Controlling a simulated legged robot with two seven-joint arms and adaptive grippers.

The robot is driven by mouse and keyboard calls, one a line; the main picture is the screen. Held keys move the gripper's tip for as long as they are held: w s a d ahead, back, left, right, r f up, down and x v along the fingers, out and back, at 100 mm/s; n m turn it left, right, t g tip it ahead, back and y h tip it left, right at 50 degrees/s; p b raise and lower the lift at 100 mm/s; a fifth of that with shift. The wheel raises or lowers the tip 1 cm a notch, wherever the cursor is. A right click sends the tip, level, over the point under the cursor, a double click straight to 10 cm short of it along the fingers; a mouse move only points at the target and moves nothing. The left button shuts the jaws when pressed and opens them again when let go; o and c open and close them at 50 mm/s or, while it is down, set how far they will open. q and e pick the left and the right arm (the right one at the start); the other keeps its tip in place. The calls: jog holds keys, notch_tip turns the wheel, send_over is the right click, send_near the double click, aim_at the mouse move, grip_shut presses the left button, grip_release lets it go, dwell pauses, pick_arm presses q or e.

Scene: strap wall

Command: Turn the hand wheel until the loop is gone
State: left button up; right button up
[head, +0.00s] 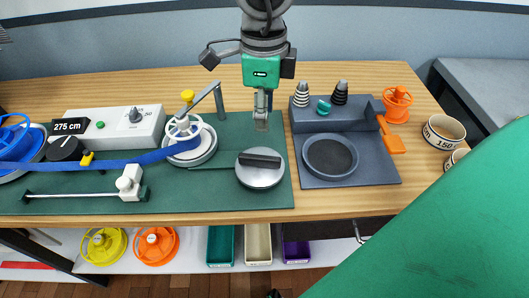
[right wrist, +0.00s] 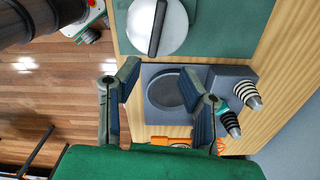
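The white spoked hand wheel (head: 183,128) with a yellow knob (head: 187,96) sits on a white drum at the mat's middle. A blue strap (head: 125,162) runs from this drum leftward to a blue reel (head: 14,140) at the left edge. My left gripper does not show.
A grey post with an arm (head: 217,98) stands just right of the wheel. A silver disc with a black bar (head: 260,168) lies on the mat. A box with a "275 cm" display (head: 70,127) stands left. An orange wheel (head: 397,103) and roll-like cups (head: 443,131) are right.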

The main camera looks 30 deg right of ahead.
aim_at(258, 157)
jog(key=f, duration=0.3)
jog(key=a+f+b, duration=0.1)
jog(key=f, duration=0.2)
jog(key=a+f+b, duration=0.1)
jog(key=f, duration=0.1)
jog(key=shift+a+f, duration=0.15)
jog(key=shift+f, duration=0.25)
jog(key=f, duration=0.1)
jog(key=d+f, duration=0.1)
jog(key=f+b, duration=0.1)
jog(key=shift+d, duration=0.3)
jog(key=shift+d+f, duration=0.2)
jog(key=shift+f, duration=0.05)
jog(key=shift+a+r, duration=0.15)
jog(key=shift+a, duration=0.65)
grip_shut()
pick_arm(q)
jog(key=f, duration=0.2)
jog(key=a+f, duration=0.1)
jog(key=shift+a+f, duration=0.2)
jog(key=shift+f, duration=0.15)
pick_arm(e)
jog(key=shift+d, duration=0.15)
